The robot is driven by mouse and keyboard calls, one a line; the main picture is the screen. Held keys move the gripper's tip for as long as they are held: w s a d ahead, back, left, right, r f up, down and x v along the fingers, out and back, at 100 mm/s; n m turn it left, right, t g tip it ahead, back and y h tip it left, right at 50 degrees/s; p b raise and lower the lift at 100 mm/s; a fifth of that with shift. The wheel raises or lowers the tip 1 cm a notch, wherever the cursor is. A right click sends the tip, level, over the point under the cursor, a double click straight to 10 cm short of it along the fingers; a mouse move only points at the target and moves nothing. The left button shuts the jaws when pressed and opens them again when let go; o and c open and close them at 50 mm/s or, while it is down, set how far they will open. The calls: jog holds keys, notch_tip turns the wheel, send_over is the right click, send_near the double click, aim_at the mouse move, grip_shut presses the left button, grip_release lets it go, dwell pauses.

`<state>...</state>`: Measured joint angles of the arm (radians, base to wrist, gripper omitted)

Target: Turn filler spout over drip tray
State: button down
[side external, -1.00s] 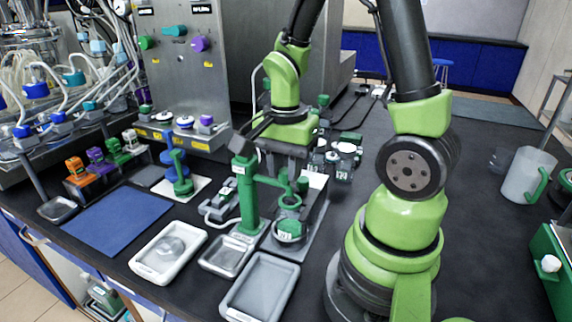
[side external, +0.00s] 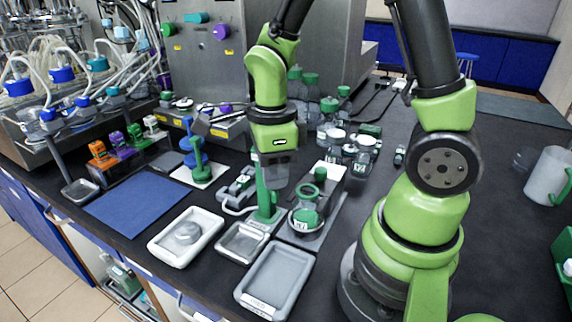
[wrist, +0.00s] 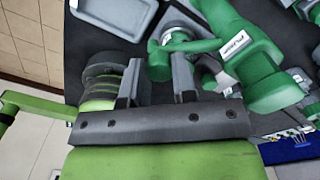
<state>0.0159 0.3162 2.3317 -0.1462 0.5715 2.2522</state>
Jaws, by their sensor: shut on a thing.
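The green filler has an upright post (side external: 265,200) with a white label, which also shows in the wrist view (wrist: 255,60). Its spout (wrist: 185,46) ends in a short green cylinder between my two fingers. My gripper (wrist: 156,85) is shut on the spout; in the side view my gripper (side external: 276,180) stands upright right at the post and hides most of the spout. A small metal drip tray (side external: 224,250) lies at the foot of the post, to the front.
A white tray (side external: 162,252) with a round lump and a grey tray (side external: 243,290) lie at the front. A blue mat (side external: 140,207) is at left.

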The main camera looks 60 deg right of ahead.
jog(key=shift+w+a+m, duration=0.35)
jog(key=shift+w+m, duration=0.55)
jog(key=shift+m, duration=0.55)
jog(key=shift+w+a+m, duration=0.3)
jog(key=shift+w+m, duration=0.65)
jog(key=shift+m, duration=0.45)
jog(key=shift+w+a+m, duration=0.35)
jog(key=shift+w+m, duration=0.55)
jog(key=shift+m, duration=0.55)
jog(key=c, duration=0.9)
grip_release()
notch_tip(320, 180, up, 10)
